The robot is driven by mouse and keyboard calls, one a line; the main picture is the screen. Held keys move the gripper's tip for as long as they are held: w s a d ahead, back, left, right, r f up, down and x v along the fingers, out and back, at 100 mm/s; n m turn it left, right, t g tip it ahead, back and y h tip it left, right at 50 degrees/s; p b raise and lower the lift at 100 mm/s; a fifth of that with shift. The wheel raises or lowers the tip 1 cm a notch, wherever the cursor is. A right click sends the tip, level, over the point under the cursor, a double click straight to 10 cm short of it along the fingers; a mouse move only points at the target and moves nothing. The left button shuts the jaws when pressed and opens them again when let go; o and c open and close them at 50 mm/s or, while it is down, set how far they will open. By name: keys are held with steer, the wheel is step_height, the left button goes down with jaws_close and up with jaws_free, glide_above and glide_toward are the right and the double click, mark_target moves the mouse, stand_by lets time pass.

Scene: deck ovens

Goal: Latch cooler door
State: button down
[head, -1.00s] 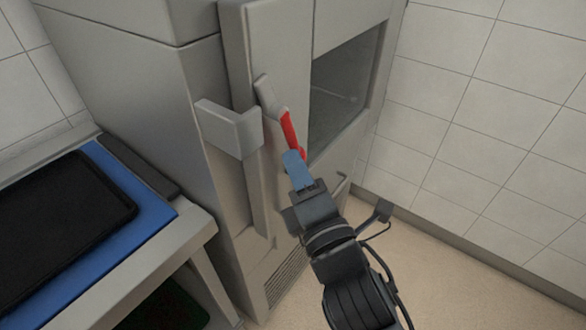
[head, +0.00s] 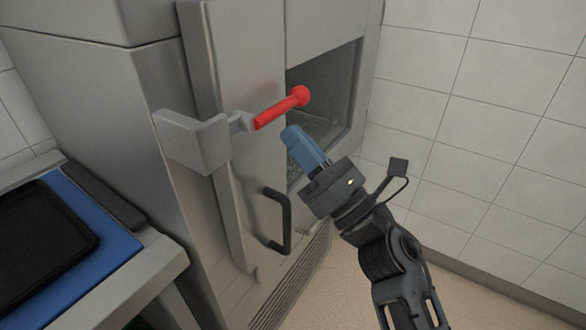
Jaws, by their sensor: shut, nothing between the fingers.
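The grey cooler door (head: 245,70) has a dark window (head: 328,110) and stands at the centre of the head view. Its latch lever has a red grip (head: 283,107) with a round red end. The lever points right and slightly up across the door front. Its grey inner end sits at the grey latch bracket (head: 192,142) on the cooler's left edge. My gripper (head: 291,133) has blue fingers, shut and empty. It is just below and right of the red grip, with a small gap seen between them. I cannot tell how firmly the door is closed.
A dark bar handle (head: 287,222) stands out from the door below the lever. A table at left holds a blue mat (head: 118,240) and a black tray (head: 35,235). A tiled wall (head: 490,110) is at right. The floor (head: 350,285) at lower right is clear.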

steer(key=shift+w+d+r+n+g+y+b, duration=0.15)
steer(key=shift+r+n+g+y+b, duration=0.35)
steer(key=shift+n, duration=0.6)
steer(key=shift+w+d+r+n+g+y+b, duration=0.15)
steer(key=shift+w+r+n+g+y+b, duration=0.1)
steer(key=shift+n+g+y+b, duration=0.65)
steer(key=shift+w+d+r+n+g+y+b, duration=0.15)
steer(key=shift+r+n+g+y+b, duration=0.25)
steer(key=shift+n, duration=0.9)
steer(key=a+f+b+v, duration=0.1)
steer(key=b+v, duration=0.4)
steer(key=v, duration=0.8)
steer(key=shift+w+a+f+b, duration=0.25)
steer(key=shift+w+f+b, duration=0.1)
steer(key=shift+f, duration=0.35)
